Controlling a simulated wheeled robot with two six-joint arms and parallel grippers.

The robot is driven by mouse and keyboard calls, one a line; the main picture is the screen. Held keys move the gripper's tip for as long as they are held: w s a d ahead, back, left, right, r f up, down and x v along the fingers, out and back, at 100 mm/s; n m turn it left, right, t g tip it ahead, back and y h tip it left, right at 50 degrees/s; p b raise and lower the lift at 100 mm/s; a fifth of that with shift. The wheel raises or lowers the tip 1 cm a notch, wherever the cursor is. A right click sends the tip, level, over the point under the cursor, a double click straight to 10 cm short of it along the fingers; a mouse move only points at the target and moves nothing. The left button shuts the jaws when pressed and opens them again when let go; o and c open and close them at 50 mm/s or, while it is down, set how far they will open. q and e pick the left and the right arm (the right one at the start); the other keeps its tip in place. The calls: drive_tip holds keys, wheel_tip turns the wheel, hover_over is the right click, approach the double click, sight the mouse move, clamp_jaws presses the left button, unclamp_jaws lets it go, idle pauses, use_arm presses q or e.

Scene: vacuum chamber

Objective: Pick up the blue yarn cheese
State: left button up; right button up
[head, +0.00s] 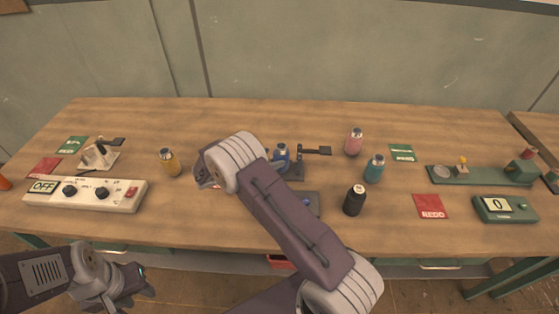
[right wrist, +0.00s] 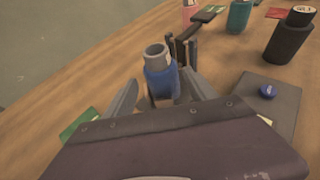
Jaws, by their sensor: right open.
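The blue yarn cheese (head: 282,152) has a pale, silvery top. It stands near the table's middle at a dark device, partly hidden in the head view by my right arm. In the right wrist view, the blue yarn cheese (right wrist: 160,80) stands upright between the spread fingers of my right gripper (right wrist: 157,92). The gripper is open; I cannot tell whether a finger touches it.
A dark lever (head: 315,151) sits right beside the blue one. Yellow (head: 169,163), pink (head: 353,142), teal (head: 374,169) and black (head: 355,200) yarn cheeses stand around. A control box (head: 85,195) is at left, a green counter box (head: 505,209) at right. The table back is clear.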

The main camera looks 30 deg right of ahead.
sight(281, 156)
drive_tip(key=x, duration=0.6)
drive_tip(key=shift+a+f+p, duration=0.1)
drive_tip(key=shift+p, duration=0.2)
drive_tip(key=shift+s, duration=0.1)
drive_tip(key=c, duration=1.4)
wheel_tip(281, 156, up, 10)
